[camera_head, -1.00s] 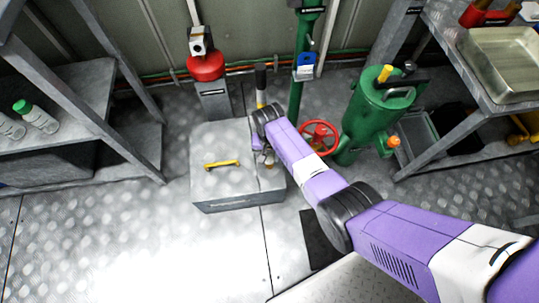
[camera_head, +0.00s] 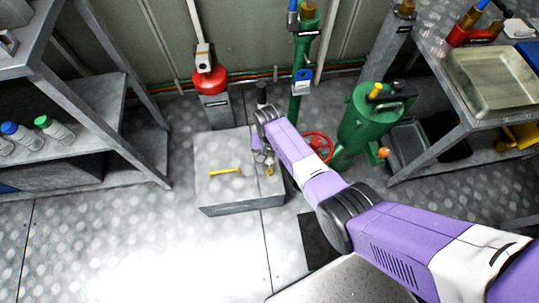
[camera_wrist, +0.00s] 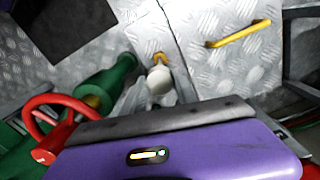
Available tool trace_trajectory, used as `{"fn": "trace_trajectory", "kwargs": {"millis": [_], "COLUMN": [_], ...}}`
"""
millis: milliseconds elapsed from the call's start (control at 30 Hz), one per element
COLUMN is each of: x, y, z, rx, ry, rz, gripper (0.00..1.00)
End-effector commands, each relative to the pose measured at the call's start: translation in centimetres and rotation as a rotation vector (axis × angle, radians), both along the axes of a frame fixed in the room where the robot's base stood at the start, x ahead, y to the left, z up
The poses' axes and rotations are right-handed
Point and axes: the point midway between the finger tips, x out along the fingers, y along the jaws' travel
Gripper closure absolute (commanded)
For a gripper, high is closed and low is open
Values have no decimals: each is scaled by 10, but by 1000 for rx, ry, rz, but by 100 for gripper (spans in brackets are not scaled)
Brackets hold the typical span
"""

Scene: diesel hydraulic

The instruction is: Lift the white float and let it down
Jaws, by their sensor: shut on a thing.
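The white float (camera_wrist: 159,80) shows in the wrist view as a small rounded white thing between my grey fingers. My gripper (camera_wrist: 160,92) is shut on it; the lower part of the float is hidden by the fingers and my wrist. In the head view my gripper (camera_head: 264,162) is over the right part of a grey metal box (camera_head: 222,192). The float is too small and covered to make out there. A small brass-yellow piece (camera_wrist: 159,58) is just beyond the float in the wrist view. I cannot tell how far the float is raised.
A yellow handle (camera_head: 224,171) is on the box top. A green cylinder (camera_head: 362,125) and a red handwheel (camera_head: 318,145) stand close right of my arm. A red-topped grey post (camera_head: 209,82) stands behind. Shelves flank both sides; the floor in front is open.

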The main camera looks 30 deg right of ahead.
Motion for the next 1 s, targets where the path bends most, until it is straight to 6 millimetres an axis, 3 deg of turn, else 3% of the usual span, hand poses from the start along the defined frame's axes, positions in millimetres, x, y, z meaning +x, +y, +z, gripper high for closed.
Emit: {"fn": "trace_trajectory", "kwargs": {"millis": [200, 233, 333, 667, 1000], "x": [-1, -1, 0, 0, 0], "y": [0, 0, 0, 0, 0], "z": [-2, -2, -2, 1, 50], "rx": [1, 1, 1, 0, 0], "ry": [1, 1, 1, 0, -1], "rz": [1, 1, 1, 0, 0], "gripper": [100, 61, 43, 43, 43]}}
